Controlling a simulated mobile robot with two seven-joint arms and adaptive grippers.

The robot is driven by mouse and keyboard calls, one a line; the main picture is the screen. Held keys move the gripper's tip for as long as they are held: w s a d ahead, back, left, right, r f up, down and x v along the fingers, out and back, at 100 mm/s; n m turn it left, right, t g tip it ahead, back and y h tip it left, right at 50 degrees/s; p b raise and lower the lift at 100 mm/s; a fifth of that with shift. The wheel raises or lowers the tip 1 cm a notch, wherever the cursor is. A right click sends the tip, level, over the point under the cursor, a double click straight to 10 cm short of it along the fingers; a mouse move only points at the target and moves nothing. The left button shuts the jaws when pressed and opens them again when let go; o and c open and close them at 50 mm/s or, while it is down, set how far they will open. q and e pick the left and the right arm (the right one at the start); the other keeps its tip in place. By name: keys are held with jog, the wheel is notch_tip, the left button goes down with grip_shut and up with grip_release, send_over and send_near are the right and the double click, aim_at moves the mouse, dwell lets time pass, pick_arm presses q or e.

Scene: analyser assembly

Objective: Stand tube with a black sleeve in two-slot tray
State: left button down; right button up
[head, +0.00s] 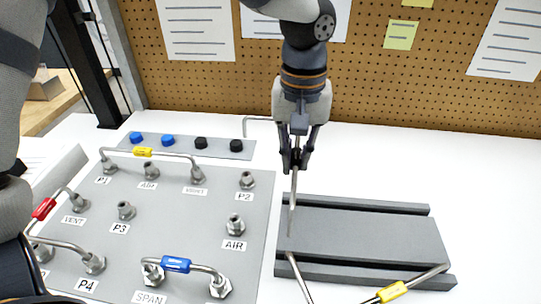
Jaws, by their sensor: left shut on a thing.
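My left gripper (294,160) points down above the back left corner of the dark grey two-slot tray (365,236). It is shut on a thin metal tube (292,205), which hangs down from the fingers across the tray's left end. No black sleeve shows on it; the part between the fingers is hidden. The tray has one long slot along its back edge and one along its front edge. I cannot tell whether the tube touches the tray. A metal piece (296,272) at the tray's front left may belong to the same tube. My right gripper is out of view.
A tube with a yellow sleeve (392,291) lies at the tray's front right. The grey panel (180,225) at left carries fittings and tubes with yellow, red and blue sleeves. A strip with blue and black caps (236,146) lies behind it. White table right of the tray is clear.

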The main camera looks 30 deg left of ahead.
pick_arm(q)
jog(key=w+d+n+b, duration=0.4)
jog(key=w+d+n, duration=0.7)
jog(key=d+n, duration=0.2)
jog(key=f, duration=0.6)
jog(key=shift+s+f+p, duration=0.1)
jog(key=shift+s+p, duration=0.1)
jog(key=shift+p, duration=0.2)
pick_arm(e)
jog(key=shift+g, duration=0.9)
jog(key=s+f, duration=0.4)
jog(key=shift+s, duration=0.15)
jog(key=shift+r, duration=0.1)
pick_arm(q)
jog(key=shift+f, duration=1.25)
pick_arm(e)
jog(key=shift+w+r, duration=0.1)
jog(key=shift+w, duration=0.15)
